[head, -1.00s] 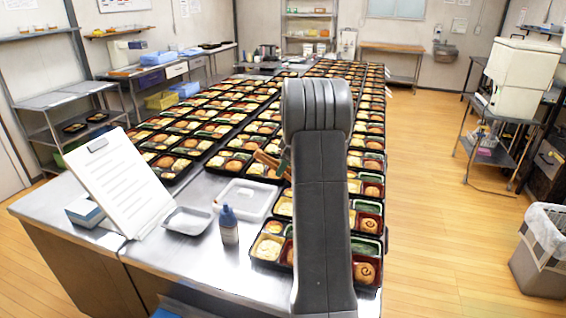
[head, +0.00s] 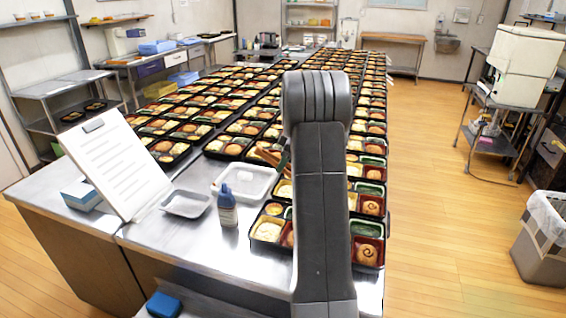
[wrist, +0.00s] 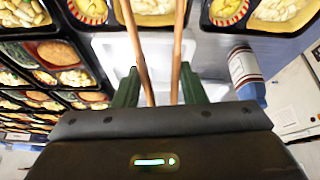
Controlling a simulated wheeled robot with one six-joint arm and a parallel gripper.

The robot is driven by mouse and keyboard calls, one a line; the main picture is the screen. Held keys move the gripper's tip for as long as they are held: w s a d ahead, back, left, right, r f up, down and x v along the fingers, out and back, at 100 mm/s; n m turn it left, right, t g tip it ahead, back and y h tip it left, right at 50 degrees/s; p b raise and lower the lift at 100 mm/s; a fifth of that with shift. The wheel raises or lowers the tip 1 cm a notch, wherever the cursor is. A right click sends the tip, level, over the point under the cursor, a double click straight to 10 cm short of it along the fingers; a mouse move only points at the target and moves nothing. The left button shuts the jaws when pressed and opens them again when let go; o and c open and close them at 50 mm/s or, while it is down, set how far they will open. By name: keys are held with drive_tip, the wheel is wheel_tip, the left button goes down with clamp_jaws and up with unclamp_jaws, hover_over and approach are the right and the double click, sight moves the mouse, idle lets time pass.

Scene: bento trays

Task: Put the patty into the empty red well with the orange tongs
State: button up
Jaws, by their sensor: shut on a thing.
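My gripper (wrist: 157,92), with green fingers, is shut on the orange tongs (wrist: 138,50). The two tong legs stand apart and run up out of the wrist view, so their tips are hidden. I cannot tell which is the task's patty. I cannot make out the empty red well; my arm hides part of the nearest trays.
A white container (head: 246,180) lies behind a blue-capped bottle (head: 227,208). A small metal tray (head: 186,204) and a leaning clipboard (head: 115,165) stand to the left. Rows of filled bento trays (head: 262,241) cover the counter. Bare steel shows at the front left.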

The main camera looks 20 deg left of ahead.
drive_tip(key=shift+f, duration=0.2)
idle(0.3)
drive_tip(key=shift+f+b, duration=0.4)
clamp_jaws()
drive_tip(key=o, duration=0.8)
unclamp_jaws()
drive_tip(key=shift+c, duration=0.2)
drive_tip(key=shift+r, duration=0.1)
wheel_tip(320, 180, up, 12)
drive_tip(key=p, duration=0.7)
drive_tip(key=shift+c, duration=0.8)
